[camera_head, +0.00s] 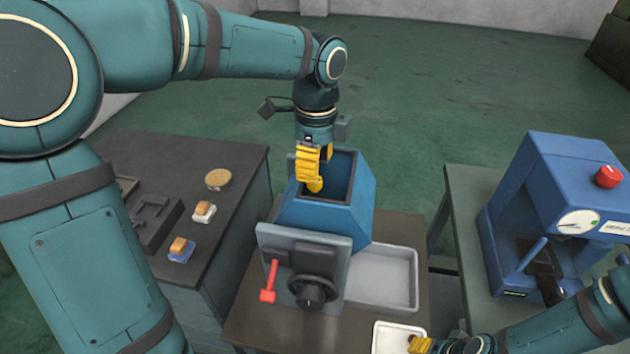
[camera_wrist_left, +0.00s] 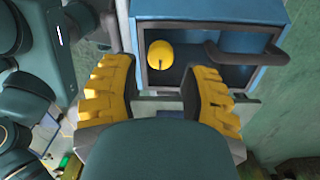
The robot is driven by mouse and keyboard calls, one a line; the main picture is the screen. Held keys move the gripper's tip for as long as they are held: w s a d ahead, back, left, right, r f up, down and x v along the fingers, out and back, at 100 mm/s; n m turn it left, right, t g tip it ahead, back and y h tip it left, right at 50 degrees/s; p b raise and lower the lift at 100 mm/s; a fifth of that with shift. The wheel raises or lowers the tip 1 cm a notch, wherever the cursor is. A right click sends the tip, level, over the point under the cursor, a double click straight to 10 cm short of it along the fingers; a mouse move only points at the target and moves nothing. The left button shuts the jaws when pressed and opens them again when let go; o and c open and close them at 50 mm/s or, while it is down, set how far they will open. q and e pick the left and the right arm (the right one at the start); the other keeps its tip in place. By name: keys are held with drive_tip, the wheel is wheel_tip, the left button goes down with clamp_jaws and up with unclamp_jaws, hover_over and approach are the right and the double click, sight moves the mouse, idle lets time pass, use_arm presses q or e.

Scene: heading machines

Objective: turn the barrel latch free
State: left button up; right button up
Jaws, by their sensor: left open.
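The blue barrel machine (camera_head: 324,213) stands on the middle table with a dark recessed top. My left gripper (camera_head: 319,166) is above the barrel's top. In the left wrist view its open, empty yellow fingers (camera_wrist_left: 160,85) lie either side of the knob's line, apart from it.
The barrel's grey front plate carries a red lever (camera_head: 269,281) and a black handwheel (camera_head: 313,290). A pale tray (camera_head: 412,283) lies right of it, the small white tray (camera_head: 377,342) in front. A blue press (camera_head: 545,190) stands right. The dark bench (camera_head: 240,165) at left holds small parts.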

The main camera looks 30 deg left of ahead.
use_arm(q)
drive_tip(key=shift+f, duration=1.9)
clamp_jaws()
